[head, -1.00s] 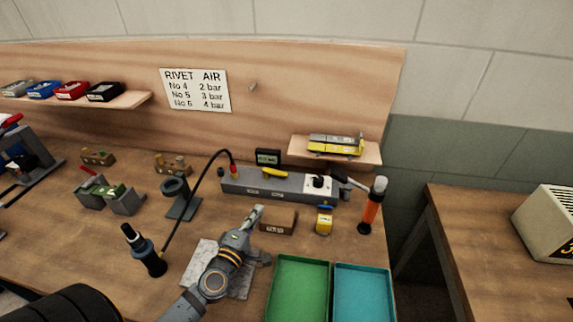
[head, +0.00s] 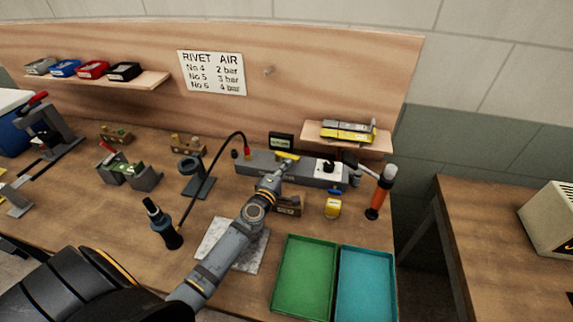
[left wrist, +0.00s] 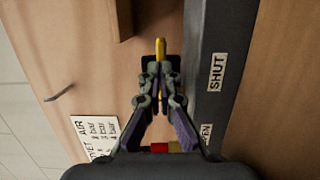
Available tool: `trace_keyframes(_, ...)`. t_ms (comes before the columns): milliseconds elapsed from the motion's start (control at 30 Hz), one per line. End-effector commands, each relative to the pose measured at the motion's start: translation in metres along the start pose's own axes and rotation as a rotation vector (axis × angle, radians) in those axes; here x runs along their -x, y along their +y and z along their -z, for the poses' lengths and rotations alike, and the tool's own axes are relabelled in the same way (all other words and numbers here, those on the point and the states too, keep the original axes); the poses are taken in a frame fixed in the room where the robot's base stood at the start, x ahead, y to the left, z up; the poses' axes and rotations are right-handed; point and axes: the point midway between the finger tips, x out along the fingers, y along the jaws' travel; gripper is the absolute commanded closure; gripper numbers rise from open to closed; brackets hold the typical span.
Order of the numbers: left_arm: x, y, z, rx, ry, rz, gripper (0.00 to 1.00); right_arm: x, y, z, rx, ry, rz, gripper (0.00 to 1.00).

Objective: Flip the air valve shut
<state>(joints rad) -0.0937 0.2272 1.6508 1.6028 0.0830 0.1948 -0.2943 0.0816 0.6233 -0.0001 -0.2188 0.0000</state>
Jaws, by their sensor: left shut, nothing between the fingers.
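The yellow air valve lever (head: 289,155) lies on top of the grey manifold block (head: 262,162) at the back of the bench. In the left wrist view the lever (left wrist: 160,47) shows as a narrow yellow piece just past the fingertips. The block carries a SHUT label (left wrist: 217,72) and a partly hidden OPEN label (left wrist: 206,132). My left gripper (head: 277,168) is shut and empty, right at the lever. In the wrist view its fingertips (left wrist: 160,70) meet beside the lever; I cannot tell whether they touch it. My right gripper is not in view.
A dark display (head: 281,142) and a black knob on a white plate (head: 328,167) are close by. A black hose (head: 212,160) arches left of the arm. A small wooden block (head: 289,206), yellow item (head: 332,207) and orange-handled tool (head: 379,193) stand to the right.

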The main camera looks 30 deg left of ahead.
Motion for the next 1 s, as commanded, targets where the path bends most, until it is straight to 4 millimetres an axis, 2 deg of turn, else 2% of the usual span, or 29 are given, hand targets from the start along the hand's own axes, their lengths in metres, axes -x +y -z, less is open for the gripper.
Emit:
trace_keyframes(200,-0.007,0.000,0.000,0.000,0.000,0.000,1.00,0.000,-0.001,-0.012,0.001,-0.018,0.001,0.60)
trace_keyframes(467,-0.008,0.001,-0.001,0.002,0.010,0.000,1.00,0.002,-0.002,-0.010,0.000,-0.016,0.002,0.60)
trace_keyframes(700,-0.025,0.004,-0.006,0.006,0.180,0.000,1.00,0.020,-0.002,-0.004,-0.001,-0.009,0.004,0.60)
trace_keyframes(1000,-0.028,0.003,-0.006,0.000,0.220,-0.004,1.00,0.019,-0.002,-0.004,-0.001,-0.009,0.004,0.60)
